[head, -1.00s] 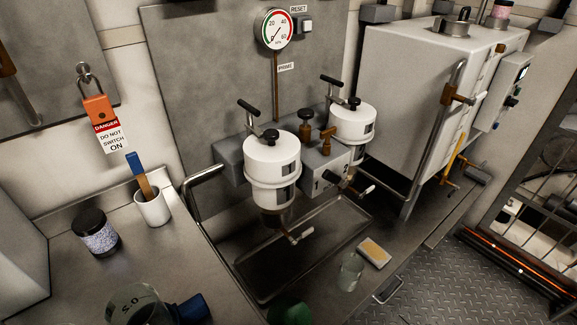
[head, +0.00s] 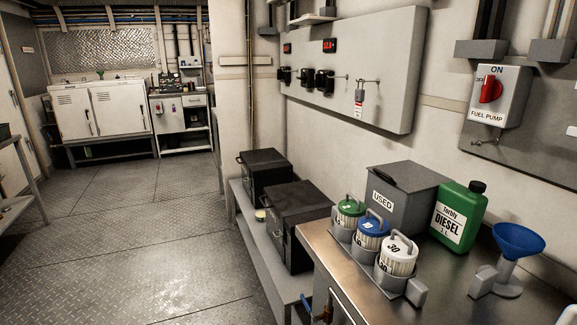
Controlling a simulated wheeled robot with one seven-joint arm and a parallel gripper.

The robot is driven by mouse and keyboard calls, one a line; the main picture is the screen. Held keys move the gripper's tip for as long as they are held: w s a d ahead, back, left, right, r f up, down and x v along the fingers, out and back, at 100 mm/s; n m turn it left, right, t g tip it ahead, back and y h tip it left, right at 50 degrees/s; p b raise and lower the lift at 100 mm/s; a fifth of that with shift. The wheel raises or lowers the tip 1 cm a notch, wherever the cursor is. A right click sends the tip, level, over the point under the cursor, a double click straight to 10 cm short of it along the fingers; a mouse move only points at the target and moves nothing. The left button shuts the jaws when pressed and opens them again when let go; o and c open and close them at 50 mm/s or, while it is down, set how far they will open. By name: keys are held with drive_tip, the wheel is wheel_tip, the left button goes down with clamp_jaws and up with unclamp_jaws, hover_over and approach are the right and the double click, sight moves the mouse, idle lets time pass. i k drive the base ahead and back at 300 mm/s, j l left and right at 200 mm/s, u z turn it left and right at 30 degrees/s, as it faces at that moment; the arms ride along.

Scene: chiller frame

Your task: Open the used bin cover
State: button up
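The used bin (head: 392,206) is a grey box with a "USED" label on its front. It stands on the metal counter against the wall, right of centre in the head view. Its cover (head: 410,179) is a grey lid with a dark handle near the left front edge, and it lies shut on the bin. The filter canisters partly hide the bin's lower front. My gripper is not in view.
Three canisters with green, blue and white tops (head: 372,230) stand in a rack before the bin. A green diesel jug (head: 459,217) stands close on its right, then a blue funnel (head: 517,240). Two black boxes (head: 300,222) sit on a low shelf left. The floor (head: 150,240) is clear.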

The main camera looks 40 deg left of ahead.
sight(409, 176)
drive_tip(key=u, duration=0.85)
drive_tip(key=i+j, duration=0.4)
drive_tip(key=j+u, duration=0.05)
drive_tip(key=j, duration=0.05)
